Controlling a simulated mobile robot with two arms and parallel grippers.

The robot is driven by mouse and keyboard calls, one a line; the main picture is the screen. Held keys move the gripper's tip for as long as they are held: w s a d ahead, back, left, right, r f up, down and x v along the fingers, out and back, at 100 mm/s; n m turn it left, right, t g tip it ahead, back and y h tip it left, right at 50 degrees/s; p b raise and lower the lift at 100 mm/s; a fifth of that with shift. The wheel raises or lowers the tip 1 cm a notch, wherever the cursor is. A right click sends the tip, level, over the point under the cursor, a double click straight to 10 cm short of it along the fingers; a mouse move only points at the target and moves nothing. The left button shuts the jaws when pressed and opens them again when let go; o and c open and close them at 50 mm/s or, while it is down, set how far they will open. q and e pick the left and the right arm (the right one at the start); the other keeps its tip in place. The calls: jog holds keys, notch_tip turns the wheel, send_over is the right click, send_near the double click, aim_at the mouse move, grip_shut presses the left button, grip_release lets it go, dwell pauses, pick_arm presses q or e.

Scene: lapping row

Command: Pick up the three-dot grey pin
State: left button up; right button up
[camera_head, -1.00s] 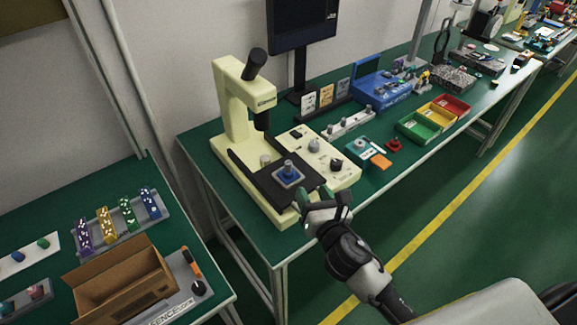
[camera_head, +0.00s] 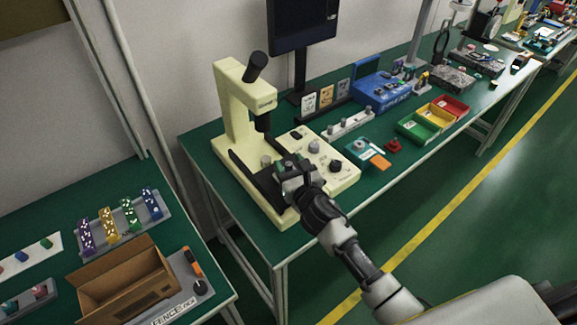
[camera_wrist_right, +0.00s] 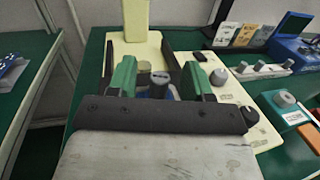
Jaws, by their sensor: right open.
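The gripper hides the grey-topped pin in the head view. My left gripper is not in view.
The microscope's head overhangs the stage behind my gripper. Its control panel (camera_head: 327,155) with knobs is to the right. A pale rail (camera_head: 350,126) with grey pieces, a blue case (camera_head: 378,92) and coloured bins (camera_head: 420,125) stand farther right. An open cardboard box (camera_head: 130,285) is at lower left.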

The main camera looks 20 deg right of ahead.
jog(key=shift+w, duration=0.4)
jog(key=shift+s, duration=0.1)
grip_shut()
